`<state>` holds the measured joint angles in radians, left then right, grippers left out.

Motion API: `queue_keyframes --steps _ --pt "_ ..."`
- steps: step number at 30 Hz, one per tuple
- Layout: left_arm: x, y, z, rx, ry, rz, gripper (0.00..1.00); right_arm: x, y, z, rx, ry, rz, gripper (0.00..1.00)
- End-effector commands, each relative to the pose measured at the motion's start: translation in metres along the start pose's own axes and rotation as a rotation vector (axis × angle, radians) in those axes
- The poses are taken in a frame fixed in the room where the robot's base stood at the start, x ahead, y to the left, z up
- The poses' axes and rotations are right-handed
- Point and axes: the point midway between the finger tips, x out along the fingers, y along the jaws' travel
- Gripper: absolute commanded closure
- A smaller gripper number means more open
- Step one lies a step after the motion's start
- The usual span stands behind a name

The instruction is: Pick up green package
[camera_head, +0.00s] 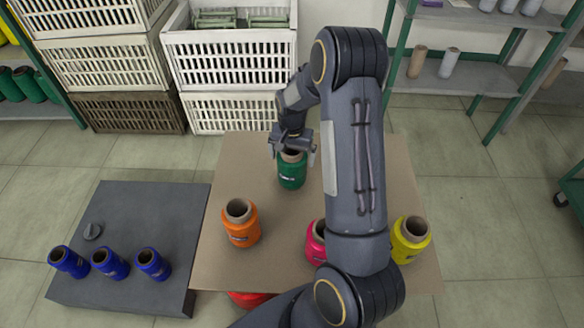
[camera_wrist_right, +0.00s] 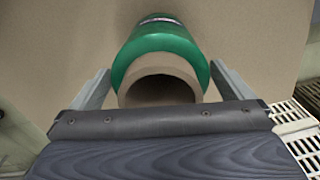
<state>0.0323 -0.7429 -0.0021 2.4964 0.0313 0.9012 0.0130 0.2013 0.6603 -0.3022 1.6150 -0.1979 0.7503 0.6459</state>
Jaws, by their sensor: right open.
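The green package (camera_head: 292,173) is a green bobbin with a brown cardboard core, standing upright near the far edge of the tan table (camera_head: 225,268). My right gripper (camera_head: 294,149) is at its top, reaching from above. In the right wrist view the green package (camera_wrist_right: 160,40) shows its rim and hollow core between the two open fingers of the right gripper (camera_wrist_right: 158,85). Whether either finger touches it cannot be told. My left gripper is not in view.
An orange bobbin (camera_head: 240,224), a partly hidden pink bobbin (camera_head: 316,243) and a yellow bobbin (camera_head: 410,240) stand on the table. A grey platform (camera_head: 150,205) with blue bobbins (camera_head: 110,264) is at left. White crates (camera_head: 230,75) stand behind. Green-framed shelves (camera_head: 470,85) are at back right.

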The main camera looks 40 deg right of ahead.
Motion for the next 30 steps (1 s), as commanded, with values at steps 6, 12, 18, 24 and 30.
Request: queue_keyframes --steps 6,12,18,24,30 --pt "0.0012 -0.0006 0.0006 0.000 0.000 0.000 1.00 0.0107 -0.0005 0.0003 -0.001 0.000 -0.001 0.00" --pt "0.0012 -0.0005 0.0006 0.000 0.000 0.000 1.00 0.0103 -0.0005 0.0003 -0.001 0.000 -0.001 0.09" --pt "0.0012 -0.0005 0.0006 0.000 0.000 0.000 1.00 0.0101 -0.0005 0.0003 -0.001 0.000 -0.001 0.35" --pt "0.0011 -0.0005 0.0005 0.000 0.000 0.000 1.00 0.0096 -0.0008 0.0000 -0.001 0.001 -0.002 0.46" --pt "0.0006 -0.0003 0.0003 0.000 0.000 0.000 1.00 0.0066 -0.0009 -0.0002 -0.001 0.002 -0.002 0.46"
